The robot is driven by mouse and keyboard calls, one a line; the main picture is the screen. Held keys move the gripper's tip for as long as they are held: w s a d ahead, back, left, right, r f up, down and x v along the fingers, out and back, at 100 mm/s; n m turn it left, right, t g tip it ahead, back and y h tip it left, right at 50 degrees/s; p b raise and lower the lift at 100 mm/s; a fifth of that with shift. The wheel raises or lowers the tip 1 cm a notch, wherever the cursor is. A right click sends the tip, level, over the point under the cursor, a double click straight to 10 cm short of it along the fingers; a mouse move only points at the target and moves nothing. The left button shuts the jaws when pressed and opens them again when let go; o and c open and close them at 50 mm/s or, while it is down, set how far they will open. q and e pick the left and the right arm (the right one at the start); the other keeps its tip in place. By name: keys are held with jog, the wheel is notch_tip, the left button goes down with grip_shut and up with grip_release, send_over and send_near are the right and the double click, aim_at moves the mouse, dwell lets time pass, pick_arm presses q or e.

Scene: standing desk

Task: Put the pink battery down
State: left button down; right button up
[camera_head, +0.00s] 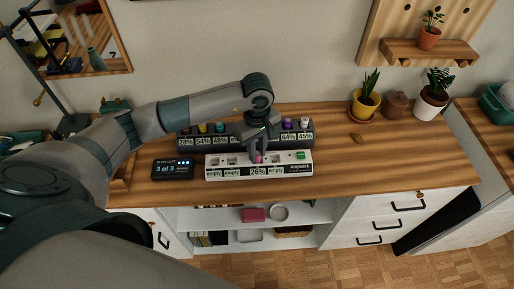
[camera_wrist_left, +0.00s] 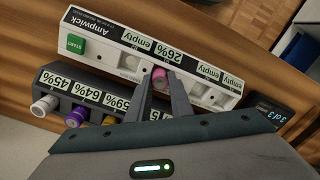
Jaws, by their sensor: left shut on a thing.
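The pink battery (camera_wrist_left: 159,76) stands between the fingertips of my left gripper (camera_wrist_left: 161,88); it also shows in the head view (camera_head: 257,158). My left gripper (camera_head: 258,152) is shut on it, pointing down over the white Ampwick charger (camera_head: 220,174). The battery is at the charger slot labelled 26%; the other charger labels read empty. The charger also shows in the wrist view (camera_wrist_left: 105,42). The battery's lower end is hidden, so I cannot tell how deep it sits. My right gripper is not in view.
A dark rack (camera_head: 304,137) holding several batteries with percentage labels stands just behind the charger. A small dark display (camera_head: 172,169) reading "3 of 3" stands left of the charger. Potted plants (camera_head: 365,101) stand at the back right. The desk right of the charger is clear.

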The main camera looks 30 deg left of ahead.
aim_at(257, 153)
pick_arm(q)
jog(key=shift+f+b, duration=0.25)
jog(key=shift+b, duration=0.05)
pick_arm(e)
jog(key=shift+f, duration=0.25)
pick_arm(q)
jog(key=c, duration=1.6)
grip_release()
jog(key=shift+r, duration=0.15)
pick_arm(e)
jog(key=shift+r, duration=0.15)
